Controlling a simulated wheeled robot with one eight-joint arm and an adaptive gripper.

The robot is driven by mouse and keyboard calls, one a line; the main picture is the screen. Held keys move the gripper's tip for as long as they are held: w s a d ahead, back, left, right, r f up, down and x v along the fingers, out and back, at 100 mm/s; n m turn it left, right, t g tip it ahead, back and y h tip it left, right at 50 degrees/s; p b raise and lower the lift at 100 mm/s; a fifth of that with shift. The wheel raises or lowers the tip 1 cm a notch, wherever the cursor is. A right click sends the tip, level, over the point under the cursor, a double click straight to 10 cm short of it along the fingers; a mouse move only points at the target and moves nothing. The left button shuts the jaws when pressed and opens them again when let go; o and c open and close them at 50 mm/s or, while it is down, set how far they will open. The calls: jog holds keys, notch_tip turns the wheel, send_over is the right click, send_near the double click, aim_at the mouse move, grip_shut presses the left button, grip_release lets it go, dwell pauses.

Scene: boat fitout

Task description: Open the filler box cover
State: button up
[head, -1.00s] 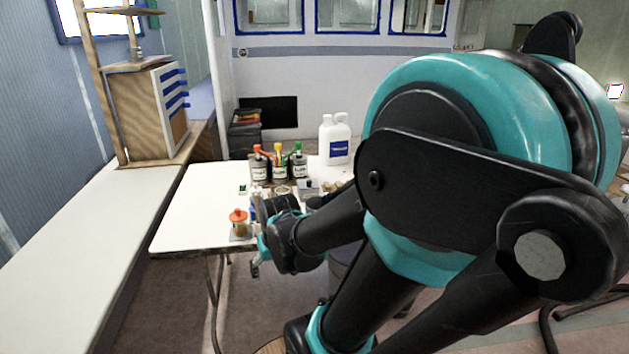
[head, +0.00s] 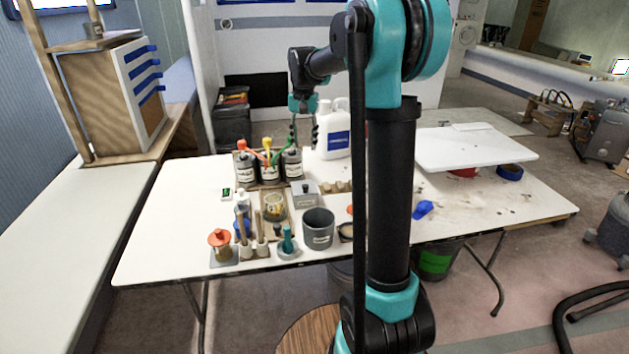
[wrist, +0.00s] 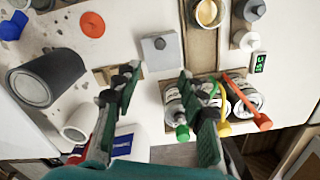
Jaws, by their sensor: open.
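A small grey box (head: 305,195) with a dark knob on top stands on the white table; it looks like the filler box, and its cover appears closed. My gripper (head: 303,143) is open and empty, hanging fingers-down above the table near the bottles. In the wrist view my gripper (wrist: 158,75) has its two fingers spread, and the box lies just beyond the gap between the tips, apart from them.
Several labelled bottles with red, yellow and green spouts (head: 268,168) stand beside the box, near one finger in the wrist view. White jugs (head: 333,140) stand behind. A dark grey can (head: 318,230) and an amber cup (head: 274,208) are in front. The table's left part is clear.

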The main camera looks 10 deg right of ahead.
aim_at(305, 185)
notch_tip(305, 185, down, 17)
jog(key=shift+r, duration=0.1)
dwell(0.4)
grip_shut()
dwell(0.4)
